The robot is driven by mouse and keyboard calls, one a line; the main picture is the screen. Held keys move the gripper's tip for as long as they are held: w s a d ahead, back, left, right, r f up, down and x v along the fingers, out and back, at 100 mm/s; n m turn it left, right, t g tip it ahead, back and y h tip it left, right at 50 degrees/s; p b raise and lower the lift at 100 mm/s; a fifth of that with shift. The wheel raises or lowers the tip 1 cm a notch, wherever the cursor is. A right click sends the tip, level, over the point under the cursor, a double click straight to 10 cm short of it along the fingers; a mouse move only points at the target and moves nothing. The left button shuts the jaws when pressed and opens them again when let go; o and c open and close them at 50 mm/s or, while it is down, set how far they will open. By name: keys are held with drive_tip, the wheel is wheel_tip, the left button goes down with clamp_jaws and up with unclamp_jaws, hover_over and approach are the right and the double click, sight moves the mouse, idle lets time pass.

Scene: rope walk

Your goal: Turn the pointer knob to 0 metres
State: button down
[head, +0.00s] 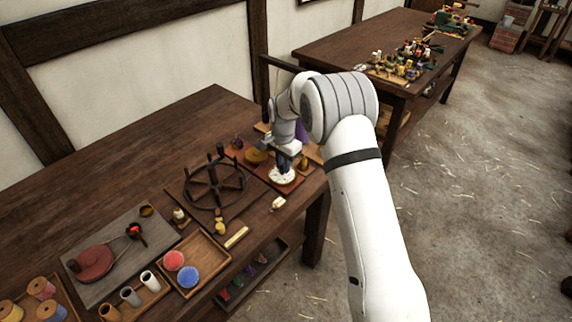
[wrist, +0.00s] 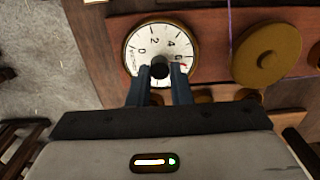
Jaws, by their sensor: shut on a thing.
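The round white dial (wrist: 159,30) carries the numbers 0, 2, 4 and 6, with small lettering at its left edge. In the head view the dial (head: 281,179) sits near the table's front right edge. The black pointer knob (wrist: 159,67) stands at the dial's centre. My gripper (wrist: 160,75) is shut on the knob, one dark finger on each side; it also shows from the side in the head view (head: 285,165). A small red mark shows just right of the right finger, near the 6. The fingers hide the dial's lower part, and I cannot tell the pointer's exact direction.
A brass disc (wrist: 267,54) stands close right of the dial in the wrist view. In the head view a dark spoked wheel (head: 214,187) with upright pegs stands left of my gripper. A wooden tray (head: 205,249) holds red and blue balls. Open floor lies to the right.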

sight(282, 168)
drive_tip(key=shift+s+a+f, duration=0.15)
drive_tip(key=shift+s+a, duration=0.05)
drive_tip(key=shift+s, duration=0.15)
idle(0.8)
drive_tip(key=c, duration=1.3)
unclamp_jaws()
drive_tip(key=shift+r+b, duration=0.45)
drive_tip(key=shift+r, duration=3.6)
